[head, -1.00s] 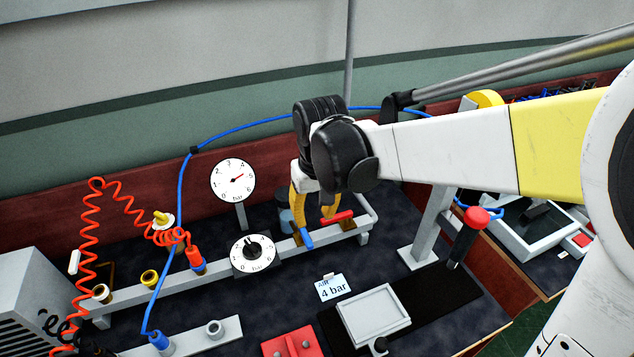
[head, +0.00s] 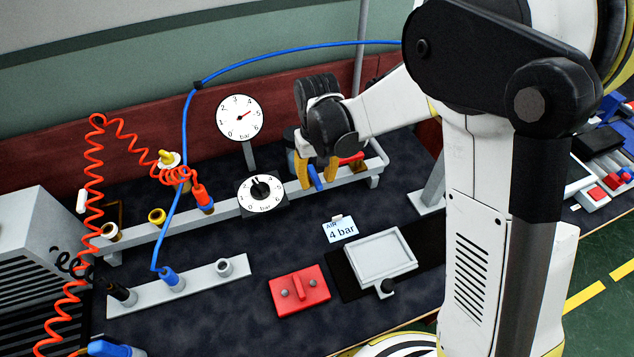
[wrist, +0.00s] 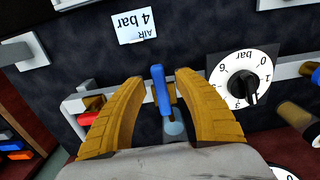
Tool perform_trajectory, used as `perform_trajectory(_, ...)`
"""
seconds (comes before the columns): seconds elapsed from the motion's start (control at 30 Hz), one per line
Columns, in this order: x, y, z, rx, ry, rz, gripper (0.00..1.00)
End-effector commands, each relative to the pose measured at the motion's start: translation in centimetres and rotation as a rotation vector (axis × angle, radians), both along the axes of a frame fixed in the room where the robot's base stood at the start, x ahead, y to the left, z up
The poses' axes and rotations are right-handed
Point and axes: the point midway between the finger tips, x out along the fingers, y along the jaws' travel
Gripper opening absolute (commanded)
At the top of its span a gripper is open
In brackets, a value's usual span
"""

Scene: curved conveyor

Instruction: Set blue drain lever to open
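The blue drain lever (head: 315,177) sits on the grey pipe rail (head: 231,207) and points out across it, toward the front of the bench. In the wrist view the blue lever (wrist: 160,90) stands between the two yellow fingers, with a visible gap on each side. My gripper (head: 318,172) is open around the lever from above; it also shows in the wrist view (wrist: 159,95).
A red lever (head: 352,158) lies along the rail close beside my gripper. A round dial (head: 261,191) is on the rail to the left, with a gauge (head: 240,118) behind it. An "AIR 4 bar" card (head: 340,229) and a grey tray (head: 379,255) lie in front.

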Motion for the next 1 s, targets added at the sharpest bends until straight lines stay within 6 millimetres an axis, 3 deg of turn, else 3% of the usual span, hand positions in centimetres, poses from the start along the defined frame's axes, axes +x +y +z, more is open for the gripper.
perform_trajectory(0.33,-0.01,0.0,-0.5,0.0,0.0,0.0,0.38)
perform_trajectory(0.47,-0.01,0.0,-0.49,0.0,0.0,0.0,0.0)
perform_trajectory(1.0,0.05,-0.24,-0.54,0.0,0.0,0.047,0.0)
